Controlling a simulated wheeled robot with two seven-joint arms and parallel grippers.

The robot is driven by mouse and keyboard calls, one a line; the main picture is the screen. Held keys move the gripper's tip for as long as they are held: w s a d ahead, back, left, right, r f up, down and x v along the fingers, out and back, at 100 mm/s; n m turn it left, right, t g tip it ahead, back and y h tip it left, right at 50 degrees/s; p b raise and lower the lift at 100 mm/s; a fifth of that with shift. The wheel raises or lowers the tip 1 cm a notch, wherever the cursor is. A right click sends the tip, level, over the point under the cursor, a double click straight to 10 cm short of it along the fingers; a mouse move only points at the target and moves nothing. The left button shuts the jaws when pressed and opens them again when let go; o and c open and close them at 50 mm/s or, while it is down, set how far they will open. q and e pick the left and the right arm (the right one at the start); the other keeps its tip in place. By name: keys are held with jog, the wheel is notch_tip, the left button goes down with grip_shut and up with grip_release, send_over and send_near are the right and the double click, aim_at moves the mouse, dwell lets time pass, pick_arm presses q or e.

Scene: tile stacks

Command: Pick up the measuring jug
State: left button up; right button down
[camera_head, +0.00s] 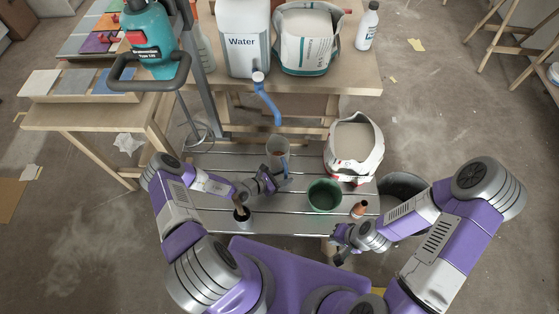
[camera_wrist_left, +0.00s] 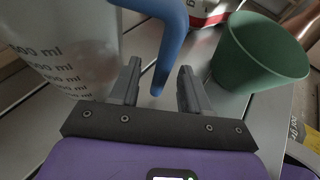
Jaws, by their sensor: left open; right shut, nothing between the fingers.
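The measuring jug (camera_head: 276,147) is a clear container with ml marks and a blue handle, standing on the slatted metal surface. In the left wrist view the jug (camera_wrist_left: 65,45) fills the upper left, and its blue handle (camera_wrist_left: 170,45) hangs down between the fingers. My left gripper (camera_head: 275,181) is open beside the jug, with one finger on each side of the handle; I cannot tell whether either touches it. The left fingers also show in the wrist view (camera_wrist_left: 159,80). My right gripper (camera_head: 339,252) is shut and empty near the front edge, away from the jug.
An open white bag (camera_head: 354,146) stands behind. A Water canister (camera_head: 243,42) with a blue spout stands on the bench behind.

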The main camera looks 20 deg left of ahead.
pick_arm(q)
jog(key=x, duration=0.3)
jog(key=shift+f+b, duration=0.1)
jog(key=shift+b, duration=0.3)
grip_shut()
jog(key=shift+r, duration=0.25)
